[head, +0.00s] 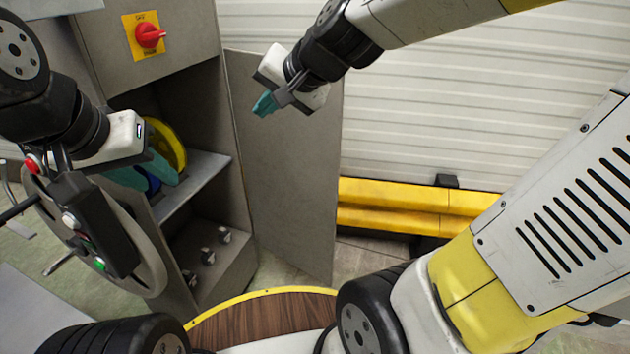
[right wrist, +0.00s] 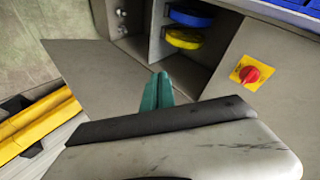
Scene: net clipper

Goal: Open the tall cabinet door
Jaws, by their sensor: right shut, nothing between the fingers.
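The tall grey cabinet (head: 228,190) stands left of centre in the head view with its compartment exposed. Its door (head: 290,180) is swung wide open to the right of the opening. The door also shows as a grey panel in the right wrist view (right wrist: 95,75). My right gripper (head: 265,103) is shut and empty, in front of the upper part of the door. Its closed teal fingers show in the right wrist view (right wrist: 157,90); I cannot tell if they touch the door. My left gripper (head: 150,172) is at the cabinet's opening, its teal fingers apart.
A yellow disc (head: 168,145) and a blue one (right wrist: 192,14) sit inside the cabinet, above a shelf (head: 195,182). A red switch on a yellow plate (head: 150,35) is on the cabinet front. A yellow barrier (head: 400,205) runs along the wall at right.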

